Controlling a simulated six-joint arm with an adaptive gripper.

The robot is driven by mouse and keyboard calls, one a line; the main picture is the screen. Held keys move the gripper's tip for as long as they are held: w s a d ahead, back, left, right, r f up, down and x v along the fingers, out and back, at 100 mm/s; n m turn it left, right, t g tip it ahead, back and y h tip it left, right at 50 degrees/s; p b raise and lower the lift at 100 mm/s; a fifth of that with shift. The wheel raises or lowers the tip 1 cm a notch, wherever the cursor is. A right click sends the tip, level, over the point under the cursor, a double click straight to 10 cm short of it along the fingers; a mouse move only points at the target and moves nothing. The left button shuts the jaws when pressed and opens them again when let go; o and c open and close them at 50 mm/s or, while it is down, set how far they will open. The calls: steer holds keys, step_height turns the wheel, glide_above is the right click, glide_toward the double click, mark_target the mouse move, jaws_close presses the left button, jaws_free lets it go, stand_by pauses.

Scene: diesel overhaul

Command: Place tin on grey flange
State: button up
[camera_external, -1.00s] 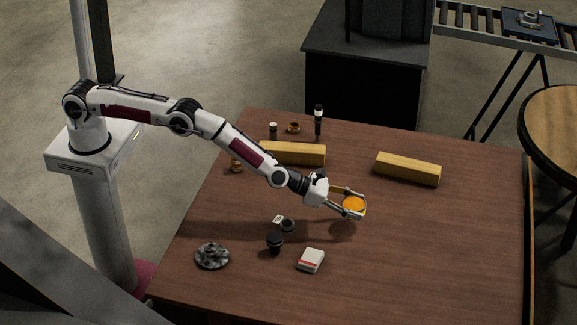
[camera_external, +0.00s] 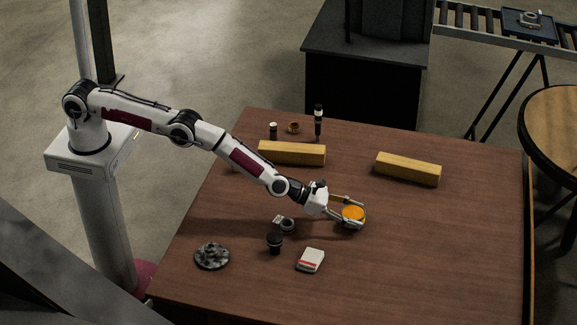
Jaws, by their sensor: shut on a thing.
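The tin (camera_external: 353,213) is round with an orange top. My gripper (camera_external: 349,214) is shut on it, with a finger on either side, near the middle of the table; a gap between tin and table is hard to judge. The grey flange (camera_external: 212,256) is a mottled round piece with a raised centre. It lies at the table's front left, well to the left of my gripper and apart from it.
A black knobbed part (camera_external: 274,242), a small dark ring-like part (camera_external: 287,225) and a white box with a red stripe (camera_external: 310,260) stand between flange and tin. Two yellow blocks (camera_external: 292,153) (camera_external: 408,169) lie farther back. The table's right front is clear.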

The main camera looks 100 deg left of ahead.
mark_target(345, 212)
steer(key=shift+f, duration=0.65)
steer(key=shift+f, duration=0.15)
steer(key=o, duration=1.4)
steer(key=shift+f, duration=0.1)
steer(key=shift+r, duration=0.2)
steer(key=shift+s+r, duration=0.15)
steer(key=shift+s, duration=0.4)
steer(key=shift+v, duration=5.45)
steer(key=shift+d, duration=0.1)
